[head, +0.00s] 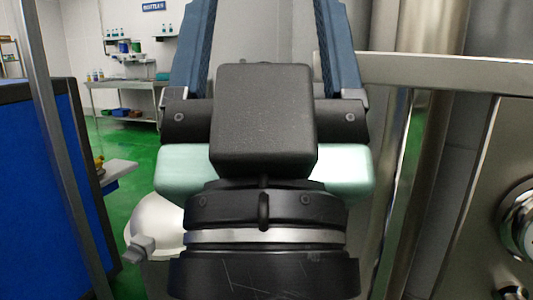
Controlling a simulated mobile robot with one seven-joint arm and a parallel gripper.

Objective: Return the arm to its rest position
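My gripper (266,35) fills the middle of the head view, close to the camera. Its two long blue-grey fingers point up the picture and stand wide apart. Their tips are cut off by the top edge. Only the pale wall shows between the fingers, and I see nothing held in the visible part. The black wrist (264,210) of my arm is below the fingers. The rest of the arm is out of view or hidden, so its full pose cannot be told.
A blue panel (40,200) and a slanted metal post (62,150) stand close on the left. Steel equipment (460,190) with a rail (440,72) is close on the right. A steel table (125,84) is far back left. Green floor (125,140) shows between.

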